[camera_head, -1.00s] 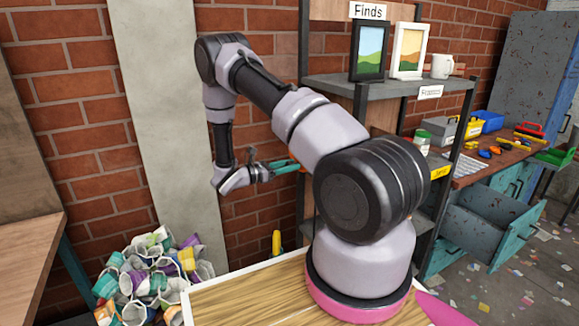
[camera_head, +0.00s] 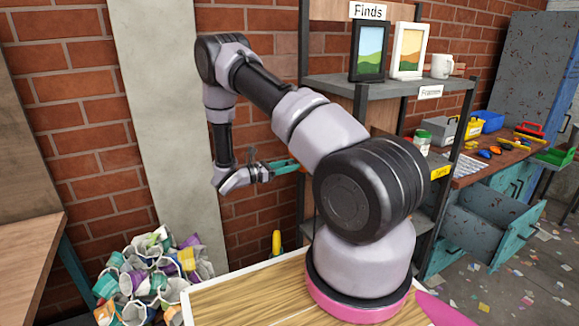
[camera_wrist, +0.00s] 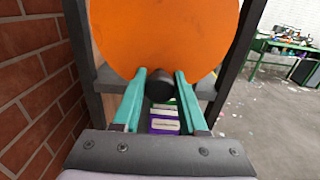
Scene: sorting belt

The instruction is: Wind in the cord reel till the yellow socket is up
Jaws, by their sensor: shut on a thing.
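The cord reel (camera_wrist: 165,35) shows in the wrist view as a large orange disc filling the top middle. A dark round crank knob (camera_wrist: 160,88) stands out from its lower part. My gripper (camera_wrist: 164,76) is shut on this knob, one teal finger at each side. In the head view my gripper (camera_head: 290,166) reaches right toward the shelf, and my arm hides the reel. A small yellow upright piece (camera_head: 276,242) shows low beside the shelf. I cannot tell whether it is the yellow socket. No cord can be made out.
A shelf unit (camera_head: 385,88) with picture frames and a mug stands behind my arm. The brick wall (camera_wrist: 28,90) is close on the left in the wrist view. A pile of cups (camera_head: 150,275) lies at lower left. A workbench with open drawers (camera_head: 490,225) stands at right.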

